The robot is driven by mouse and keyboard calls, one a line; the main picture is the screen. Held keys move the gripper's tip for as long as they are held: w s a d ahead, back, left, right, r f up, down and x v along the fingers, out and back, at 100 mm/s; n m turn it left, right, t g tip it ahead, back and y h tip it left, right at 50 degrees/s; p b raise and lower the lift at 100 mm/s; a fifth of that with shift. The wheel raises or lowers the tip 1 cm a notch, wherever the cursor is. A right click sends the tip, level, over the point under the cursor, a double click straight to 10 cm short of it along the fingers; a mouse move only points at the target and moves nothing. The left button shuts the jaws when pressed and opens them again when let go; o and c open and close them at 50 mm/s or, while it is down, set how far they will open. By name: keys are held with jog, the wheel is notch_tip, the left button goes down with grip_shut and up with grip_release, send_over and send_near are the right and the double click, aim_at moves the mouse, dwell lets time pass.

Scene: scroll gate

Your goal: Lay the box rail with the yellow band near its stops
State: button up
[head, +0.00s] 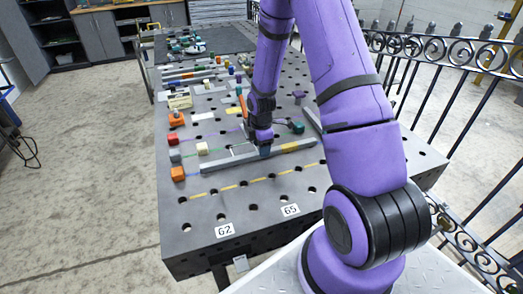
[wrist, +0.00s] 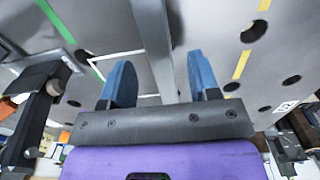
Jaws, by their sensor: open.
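The grey box rail (head: 225,165) lies along the front part of the dark perforated table. A small yellow patch, apparently its band, shows near its right end. My gripper (head: 265,150) is down at the rail's middle. In the wrist view my gripper (wrist: 162,82) is open, with one blue finger on each side of the rail (wrist: 151,30). I see gaps between the fingers and the rail. An orange block (head: 178,174) stands near the rail's left end; I cannot tell whether it is a stop.
A dashed yellow line (head: 245,184) runs along the table (head: 185,240) in front of the rail, near labels "G2" (head: 224,231) and "G5" (head: 290,210). Red (head: 173,139), grey and cream blocks stand behind-left. More parts lie farther back. A scrolled metal fence (head: 440,90) stands at right.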

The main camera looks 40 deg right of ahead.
notch_tip(320, 180, up, 9)
dwell(0.3)
dwell(0.5)
jog(key=s+a+r+m+t, duration=0.1)
jog(key=s+a+r+m, duration=0.15)
jog(key=r, duration=0.45)
jog(key=s+a+r+m+h, duration=0.1)
jog(key=s+a+r+m, duration=0.15)
jog(key=r, duration=0.35)
jog(key=s+a+r+m+t, duration=0.1)
jog(key=s+a+r+m, duration=0.15)
jog(key=r, duration=0.45)
jog(key=s+a+r+m+t, duration=0.1)
jog(key=s+a+r+m, duration=0.1)
jog(key=s, duration=0.4)
jog(key=s+a+r+m+t, duration=0.1)
jog(key=s+r+m, duration=0.2)
jog(key=s+r, duration=0.2)
jog(key=s+a+r+m+t+y, duration=0.1)
jog(key=s+r, duration=0.3)
jog(key=s, duration=0.4)
jog(key=shift+a+r+m, duration=0.15)
jog(key=shift+a+m, duration=0.5)
jog(key=shift+a, duration=0.15)
